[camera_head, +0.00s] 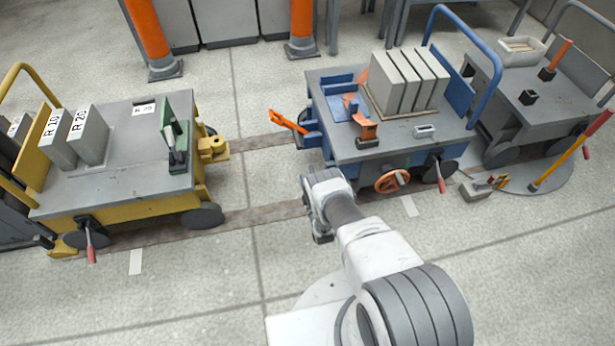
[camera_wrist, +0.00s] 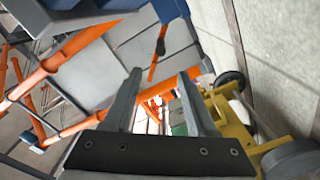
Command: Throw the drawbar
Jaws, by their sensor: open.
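The blue cart (camera_head: 395,135) stands at centre right with an orange drawbar (camera_head: 289,122) tilted up from its left end. The yellow cart (camera_head: 120,170) stands to the left, with a yellow coupling block (camera_head: 213,148) facing the drawbar across a gap. My gripper (camera_head: 320,232) is low in front of the blue cart's left end, apart from the drawbar. In the wrist view my gripper (camera_wrist: 160,84) is open, with nothing between its fingers. An orange bar with a dark middle (camera_wrist: 155,56), apparently the drawbar, shows beyond the fingertips. The yellow cart (camera_wrist: 228,115) is at right.
An orange handwheel (camera_head: 391,181) and a red-handled lever (camera_head: 439,176) are on the blue cart's near side. A grey cart (camera_head: 545,110) stands at right. Orange posts (camera_head: 148,32) stand behind. The floor between the carts is clear.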

